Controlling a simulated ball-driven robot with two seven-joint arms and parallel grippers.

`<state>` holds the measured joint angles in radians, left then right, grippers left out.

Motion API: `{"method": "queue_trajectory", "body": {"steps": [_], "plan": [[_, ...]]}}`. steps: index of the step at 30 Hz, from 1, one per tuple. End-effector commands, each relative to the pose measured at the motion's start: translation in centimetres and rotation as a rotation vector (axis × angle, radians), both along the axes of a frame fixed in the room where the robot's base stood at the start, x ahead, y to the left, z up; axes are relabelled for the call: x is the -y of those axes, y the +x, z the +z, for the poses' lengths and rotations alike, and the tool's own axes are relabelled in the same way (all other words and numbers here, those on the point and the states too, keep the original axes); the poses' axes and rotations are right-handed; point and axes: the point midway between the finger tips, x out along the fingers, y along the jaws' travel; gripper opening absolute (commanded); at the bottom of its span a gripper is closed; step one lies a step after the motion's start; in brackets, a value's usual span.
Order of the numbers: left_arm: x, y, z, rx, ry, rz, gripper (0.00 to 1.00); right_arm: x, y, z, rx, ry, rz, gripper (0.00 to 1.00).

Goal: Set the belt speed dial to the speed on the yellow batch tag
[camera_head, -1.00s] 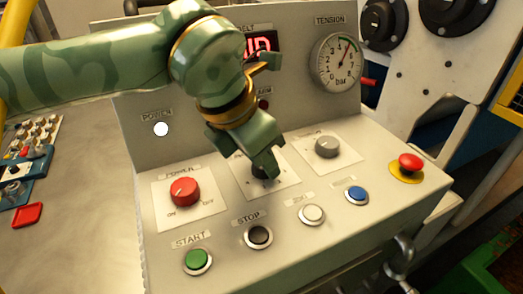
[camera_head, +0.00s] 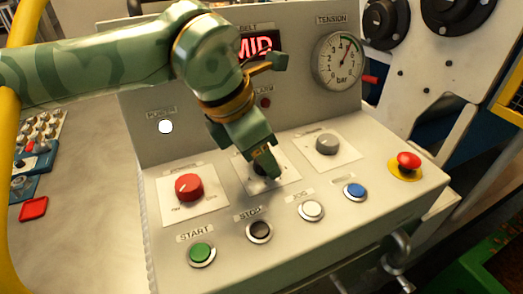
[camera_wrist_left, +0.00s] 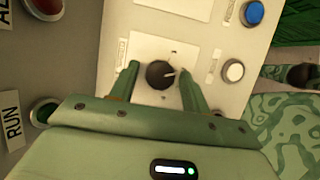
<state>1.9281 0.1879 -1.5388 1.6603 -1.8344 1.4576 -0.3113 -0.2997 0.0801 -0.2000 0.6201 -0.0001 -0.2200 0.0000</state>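The belt speed dial is a black round knob (camera_wrist_left: 160,74) with a pale pointer line on a white plate. In the head view it is mostly hidden behind my left gripper (camera_head: 266,168). In the left wrist view my left gripper (camera_wrist_left: 158,82) has one finger on each side of the knob, with a small gap showing, so it looks open around it. The red belt display (camera_head: 255,46) reads MID, its left edge close behind my arm. I cannot see the yellow batch tag. My right gripper is not in view.
A red power knob (camera_head: 188,187) and a grey knob (camera_head: 327,144) flank the dial. Green start (camera_head: 201,253), black stop (camera_head: 259,230), white (camera_head: 311,210) and blue (camera_head: 355,191) buttons line the front. A red emergency stop (camera_head: 408,161) is at right.

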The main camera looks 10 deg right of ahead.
Motion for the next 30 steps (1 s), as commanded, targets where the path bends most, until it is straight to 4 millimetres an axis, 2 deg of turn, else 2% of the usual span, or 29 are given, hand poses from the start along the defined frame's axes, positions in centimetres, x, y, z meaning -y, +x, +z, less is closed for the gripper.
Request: {"method": "queue_trajectory", "body": {"steps": [9,13,17,24,30], "plan": [[0.0,0.0,0.1,-0.001,0.001,0.0,0.55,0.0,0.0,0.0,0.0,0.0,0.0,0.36],[-0.4,-0.1,1.2,0.002,0.0,0.001,0.55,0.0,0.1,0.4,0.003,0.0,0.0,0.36],[-1.5,-0.3,3.9,0.004,0.0,0.004,0.55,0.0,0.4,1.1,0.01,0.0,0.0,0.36],[-4.0,-0.8,10.1,0.005,-0.001,0.003,0.55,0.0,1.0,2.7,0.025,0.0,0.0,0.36],[-5.5,-1.1,13.7,0.003,-0.001,0.002,0.55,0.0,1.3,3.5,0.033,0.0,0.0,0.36]]}}
